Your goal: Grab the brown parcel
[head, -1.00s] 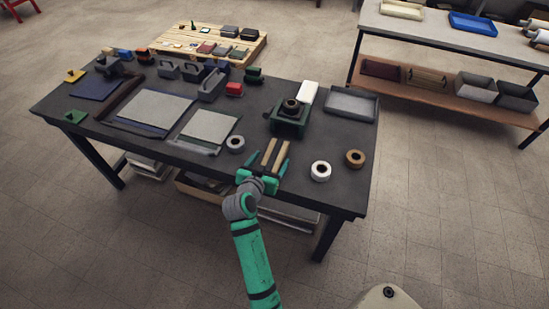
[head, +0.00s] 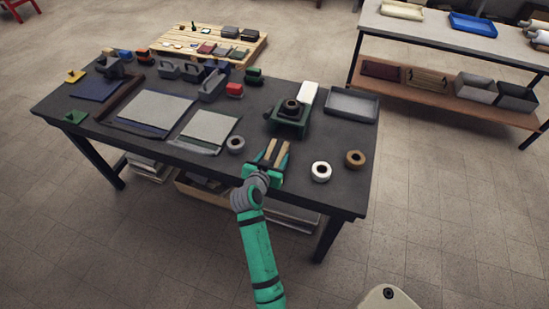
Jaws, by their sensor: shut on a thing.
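The brown parcel (head: 270,151) is a small tan block with a dark band along its middle. It is at the front edge of the dark table, right of centre. My gripper (head: 272,156) reaches in from the front with its teal fingers on either side of the parcel. It is shut on the parcel. The fingers and palm hide the parcel's sides and near end. I cannot tell whether the parcel touches the tabletop.
The dark table (head: 75,120) holds a grey tape roll (head: 236,152) to the left, a white roll (head: 313,171) and a brown roll (head: 355,166) to the right. A green dispenser (head: 291,125) stands just behind. A grey tray (head: 351,111) lies back right.

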